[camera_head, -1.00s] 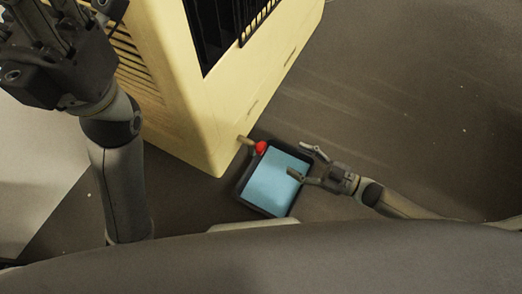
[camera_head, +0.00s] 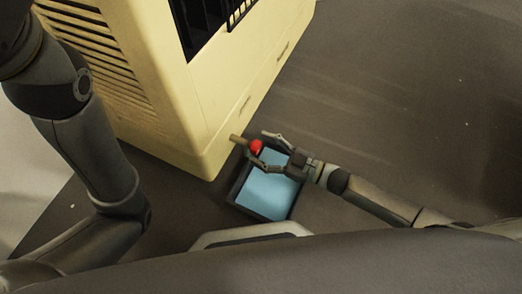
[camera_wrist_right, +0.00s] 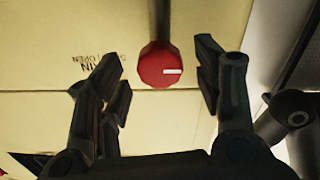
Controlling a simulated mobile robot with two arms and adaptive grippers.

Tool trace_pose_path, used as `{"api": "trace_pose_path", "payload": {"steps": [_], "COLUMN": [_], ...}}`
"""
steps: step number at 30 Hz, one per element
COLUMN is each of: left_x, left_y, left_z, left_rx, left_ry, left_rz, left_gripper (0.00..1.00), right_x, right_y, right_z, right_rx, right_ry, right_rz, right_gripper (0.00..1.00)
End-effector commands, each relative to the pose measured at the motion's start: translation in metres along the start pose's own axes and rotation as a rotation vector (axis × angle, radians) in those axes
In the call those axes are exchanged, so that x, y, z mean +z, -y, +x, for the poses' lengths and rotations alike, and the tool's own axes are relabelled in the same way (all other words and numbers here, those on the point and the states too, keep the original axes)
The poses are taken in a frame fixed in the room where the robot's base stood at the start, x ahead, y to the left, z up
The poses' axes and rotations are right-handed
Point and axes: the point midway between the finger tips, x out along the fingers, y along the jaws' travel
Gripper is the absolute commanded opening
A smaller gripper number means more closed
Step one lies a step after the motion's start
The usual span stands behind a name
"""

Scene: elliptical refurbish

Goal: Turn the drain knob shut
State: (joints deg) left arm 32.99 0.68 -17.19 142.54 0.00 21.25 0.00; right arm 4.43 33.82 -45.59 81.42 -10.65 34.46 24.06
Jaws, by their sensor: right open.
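The red drain knob (camera_head: 255,146) sits at the end of a short pipe (camera_head: 238,140) low on the cream machine (camera_head: 205,130). In the right wrist view the knob (camera_wrist_right: 159,65) faces me, with a white mark pointing right from its middle. My right gripper (camera_head: 264,148) is open, one finger on each side of the knob. In the wrist view its fingertips (camera_wrist_right: 163,72) stand apart from the knob, with gaps on both sides. My left arm (camera_head: 95,150) comes in at the left; its gripper is out of the picture.
A dark tray (camera_head: 236,190) with light blue liquid (camera_head: 268,190) is on the floor under the knob. Printed lettering (camera_wrist_right: 92,64) shows on the machine's panel beside the knob. The floor to the right (camera_head: 420,110) is clear.

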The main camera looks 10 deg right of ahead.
Motion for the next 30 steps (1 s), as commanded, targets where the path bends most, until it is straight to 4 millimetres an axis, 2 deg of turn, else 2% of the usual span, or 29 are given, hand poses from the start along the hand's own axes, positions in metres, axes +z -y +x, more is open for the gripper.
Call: {"api": "trace_pose_path", "payload": {"steps": [4, 12, 23, 30], "left_x": [-0.004, -0.0041, -0.0041, -0.0038], "left_y": [-0.0012, -0.0013, -0.0015, -0.0009], "left_z": [0.0015, 0.0027, 0.0027, 0.0053], "left_rx": [0.004, 0.005, 0.005, 0.005], "left_ry": [-0.013, -0.014, -0.014, -0.017], "left_rz": [0.002, 0.002, 0.001, 0.001], "left_gripper": [0.4, 0.4, 0.4, 0.4], "right_x": [0.0, -0.0007, -0.0004, -0.0009], "right_y": [0.0008, 0.0005, 0.0005, 0.0001], "right_z": [0.0091, 0.0099, 0.0095, 0.0093], "right_rx": [-0.001, -0.001, 0.0, 0.0], "right_ry": [-0.001, 0.0, 0.0, 0.001], "right_rz": [0.0, 0.0, 0.001, 0.023], "right_gripper": [0.6, 0.6, 0.14, 0.14]}}
